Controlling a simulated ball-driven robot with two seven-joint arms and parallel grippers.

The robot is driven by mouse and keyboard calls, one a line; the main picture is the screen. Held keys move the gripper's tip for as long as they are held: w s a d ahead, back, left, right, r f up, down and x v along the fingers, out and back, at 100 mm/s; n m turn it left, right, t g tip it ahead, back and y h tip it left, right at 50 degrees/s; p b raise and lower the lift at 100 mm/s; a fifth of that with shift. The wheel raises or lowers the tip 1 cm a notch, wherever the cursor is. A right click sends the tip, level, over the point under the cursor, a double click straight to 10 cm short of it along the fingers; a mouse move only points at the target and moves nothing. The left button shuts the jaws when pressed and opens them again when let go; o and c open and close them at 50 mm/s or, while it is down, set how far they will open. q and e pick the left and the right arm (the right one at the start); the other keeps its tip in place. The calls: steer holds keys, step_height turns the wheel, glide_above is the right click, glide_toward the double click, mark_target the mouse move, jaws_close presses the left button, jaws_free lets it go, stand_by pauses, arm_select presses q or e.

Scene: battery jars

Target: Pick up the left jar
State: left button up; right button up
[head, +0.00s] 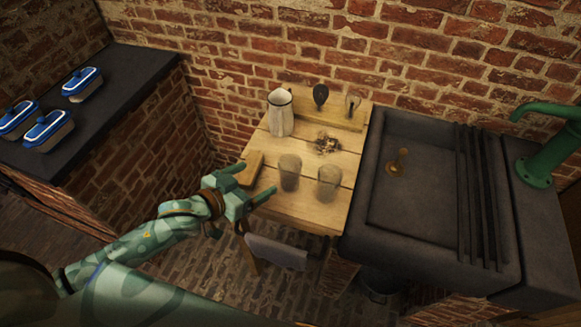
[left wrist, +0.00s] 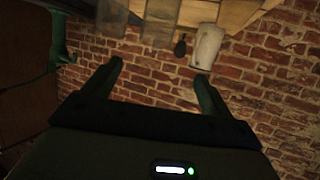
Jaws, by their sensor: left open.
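Two glass jars stand upright on a small wooden table, the left jar (head: 289,172) and the right jar (head: 328,182) side by side near the front. My left gripper (head: 256,180) is open and empty, left of the left jar and apart from it, by the table's left front edge. In the left wrist view my open fingers (left wrist: 160,72) have only brick wall between them. Two greyish shapes at that view's top edge may be the jars, but I cannot tell surely. My right gripper is not in view.
On the wooden table (head: 303,217) stand a pale pitcher (head: 280,113), a pile of small bits (head: 326,144) and a wooden block (head: 250,168). A dark stone sink (head: 415,215) adjoins on the right.

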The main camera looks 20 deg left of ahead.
arm_select(q)
steer(key=b, duration=0.2)
glide_toward(297, 160)
steer(key=w, duration=0.3)
steer(key=w+d+f+b, duration=0.1)
steer(key=w, duration=0.1)
steer(key=w+d+f, duration=0.2)
steer(key=shift+w+d+f+b, duration=0.15)
steer(key=shift+w+d+b, duration=0.1)
steer(key=shift+d+b, duration=0.1)
steer(key=shift+a, duration=0.1)
steer(key=c, duration=1.1)
